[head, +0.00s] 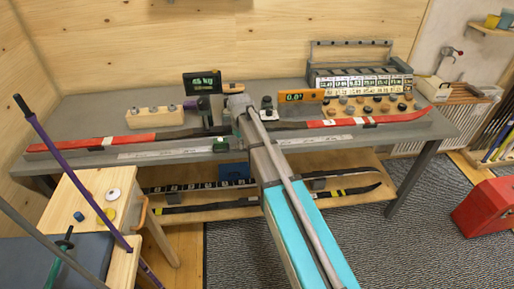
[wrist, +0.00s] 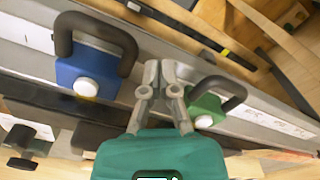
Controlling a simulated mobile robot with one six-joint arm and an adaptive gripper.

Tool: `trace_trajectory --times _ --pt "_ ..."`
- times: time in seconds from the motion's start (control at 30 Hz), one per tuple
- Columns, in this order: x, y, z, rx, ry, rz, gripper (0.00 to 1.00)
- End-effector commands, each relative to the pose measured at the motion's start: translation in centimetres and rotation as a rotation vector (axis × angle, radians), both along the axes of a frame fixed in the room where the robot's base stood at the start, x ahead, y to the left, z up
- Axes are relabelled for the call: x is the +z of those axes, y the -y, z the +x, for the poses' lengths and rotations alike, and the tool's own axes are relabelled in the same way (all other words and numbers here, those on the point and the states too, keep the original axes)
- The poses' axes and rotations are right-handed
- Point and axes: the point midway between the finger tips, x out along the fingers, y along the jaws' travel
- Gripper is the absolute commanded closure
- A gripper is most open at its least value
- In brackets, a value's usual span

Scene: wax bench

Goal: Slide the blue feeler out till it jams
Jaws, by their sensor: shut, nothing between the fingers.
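The blue feeler (wrist: 88,72) is a blue block with a black loop handle and a white round knob, left of my gripper (wrist: 160,66) in the wrist view. A similar green feeler (wrist: 206,108) is to the right; it also shows in the head view (head: 221,145) at the bench's front edge. My gripper is shut and empty, its fingertips between the two blocks, close to the right end of the blue feeler's handle. I cannot tell whether they touch it. My arm hides the blue feeler in the head view.
Both feelers sit along a pale straightedge (head: 165,153) at the bench front. A red-and-black ski (head: 85,144) lies behind it. A wooden block with knobs (head: 155,118), a green-lit display (head: 202,82) and a rack of labelled blocks (head: 360,85) stand farther back. A lower shelf (head: 350,198) holds more skis.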

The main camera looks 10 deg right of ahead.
Motion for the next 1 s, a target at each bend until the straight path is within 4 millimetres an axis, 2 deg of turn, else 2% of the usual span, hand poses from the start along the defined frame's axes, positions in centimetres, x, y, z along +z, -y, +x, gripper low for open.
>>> trace_trajectory --times 0.4,1.0 --pt "-1.5 0.0 0.0 0.000 0.000 0.000 1.00" --pt "-1.5 0.0 0.0 0.000 0.000 0.000 1.00"
